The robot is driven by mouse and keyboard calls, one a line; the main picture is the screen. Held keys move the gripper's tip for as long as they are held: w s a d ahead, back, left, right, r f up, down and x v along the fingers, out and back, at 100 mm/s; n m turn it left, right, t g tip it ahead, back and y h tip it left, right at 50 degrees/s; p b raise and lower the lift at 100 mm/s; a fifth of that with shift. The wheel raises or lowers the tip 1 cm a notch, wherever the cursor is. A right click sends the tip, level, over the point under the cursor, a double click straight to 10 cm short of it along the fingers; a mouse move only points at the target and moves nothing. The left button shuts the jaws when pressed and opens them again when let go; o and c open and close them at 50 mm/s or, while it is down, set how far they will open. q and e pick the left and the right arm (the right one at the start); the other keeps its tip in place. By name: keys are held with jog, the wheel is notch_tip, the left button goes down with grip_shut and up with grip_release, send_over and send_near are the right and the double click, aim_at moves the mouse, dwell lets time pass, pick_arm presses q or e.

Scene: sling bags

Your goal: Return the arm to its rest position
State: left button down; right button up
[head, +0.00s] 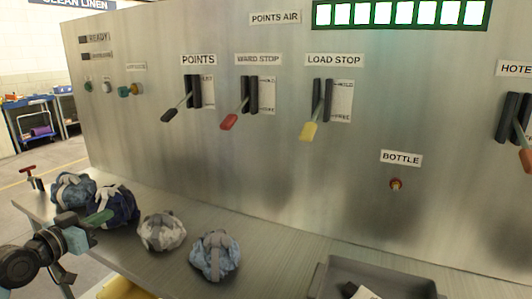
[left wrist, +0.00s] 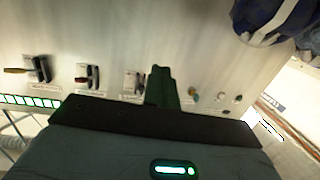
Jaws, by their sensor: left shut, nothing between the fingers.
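My left arm comes in from the left edge in the head view. Its left gripper (head: 101,217) is shut and empty, with green fingers pointing right, in front of the dark blue sling bag (head: 122,206) in the picture. I cannot tell whether it touches that bag. In the left wrist view the shut green fingers (left wrist: 162,86) stand in front of the panel, and a blue and white bag (left wrist: 272,18) shows at the upper right. My right gripper is not in view.
A grey-white bag (head: 162,232) and a light blue bag (head: 215,256) lie on the metal bench (head: 285,245). A grey tray (head: 375,272) stands at the right. The upright panel (head: 300,170) carries a black lever (head: 175,112), a red lever (head: 234,119) and a yellow lever (head: 310,129).

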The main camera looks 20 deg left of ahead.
pick_arm(q)
jog(key=s+d+f+g, duration=0.2)
jog(key=s+d+f, duration=0.25)
jog(key=f, duration=0.55)
jog(key=s+d+f+g+p, duration=0.1)
jog(key=s+d+f+g, duration=0.15)
jog(key=d+f, duration=0.45)
jog(key=s+d+f+g, duration=0.15)
jog(key=s+f, duration=0.35)
jog(key=f, duration=0.7)
jog(key=s+d+f, duration=0.3)
jog(key=s+d, duration=0.2)
jog(key=d, duration=0.2)
jog(key=s+d+f+m+g+h, duration=0.1)
jog(key=s+d+f, duration=0.2)
jog(key=s+d, duration=0.2)
jog(key=s+d+f+m+g+h+p, duration=0.1)
jog(key=s+d+f, duration=0.2)
jog(key=s+d, duration=0.3)
jog(key=d, duration=0.5)
jog(key=shift+d+f, duration=0.2)
jog(key=shift+f, duration=0.05)
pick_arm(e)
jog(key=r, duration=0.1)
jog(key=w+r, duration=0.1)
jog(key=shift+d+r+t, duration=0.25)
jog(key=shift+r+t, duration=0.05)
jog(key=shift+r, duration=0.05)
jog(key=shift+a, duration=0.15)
